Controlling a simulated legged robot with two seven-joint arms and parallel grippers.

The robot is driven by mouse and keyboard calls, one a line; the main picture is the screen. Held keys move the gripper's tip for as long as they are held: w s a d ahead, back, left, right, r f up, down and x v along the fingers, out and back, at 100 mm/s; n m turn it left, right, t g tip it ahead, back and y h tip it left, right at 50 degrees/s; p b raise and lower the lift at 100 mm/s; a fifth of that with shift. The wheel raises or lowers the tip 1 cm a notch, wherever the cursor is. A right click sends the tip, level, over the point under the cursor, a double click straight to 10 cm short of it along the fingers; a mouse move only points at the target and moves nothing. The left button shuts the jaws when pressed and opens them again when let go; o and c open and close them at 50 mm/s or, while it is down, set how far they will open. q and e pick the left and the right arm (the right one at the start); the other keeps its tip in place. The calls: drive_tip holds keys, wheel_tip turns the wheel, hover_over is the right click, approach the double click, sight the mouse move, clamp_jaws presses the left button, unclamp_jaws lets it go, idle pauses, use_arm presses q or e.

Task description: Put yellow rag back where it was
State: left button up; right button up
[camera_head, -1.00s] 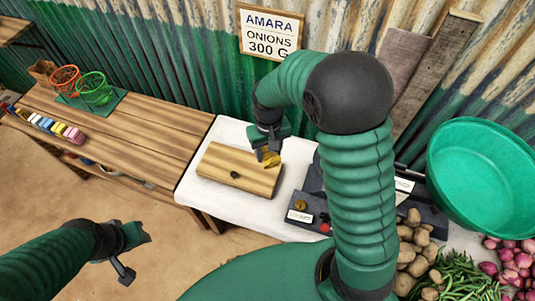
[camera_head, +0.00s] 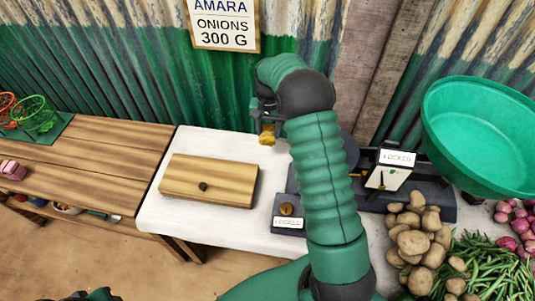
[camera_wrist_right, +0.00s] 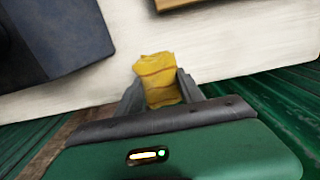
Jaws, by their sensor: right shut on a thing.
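My right gripper (camera_head: 266,131) is shut on the yellow rag (camera_head: 267,139), behind my raised right forearm. In the right wrist view the folded rag (camera_wrist_right: 158,82) is pinched between the two fingers (camera_wrist_right: 160,90), above the white tabletop.
The white-covered table (camera_head: 180,232) holds the box and a dark balance (camera_head: 432,190) with "LOCKED" labels. A large green bowl (camera_head: 480,130), potatoes (camera_head: 415,240), green beans (camera_head: 485,262) and onions (camera_head: 510,235) are at right. A wooden bench (camera_head: 100,155) stands at left.

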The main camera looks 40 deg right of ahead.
sight(268, 152)
drive_tip(key=f, duration=0.7)
drive_tip(key=shift+s+a+f+b, duration=0.1)
drive_tip(key=shift+a+f+b, duration=0.1)
drive_tip(key=shift+b, duration=0.1)
drive_tip(key=shift+f, duration=0.15)
drive_tip(key=o, duration=1.2)
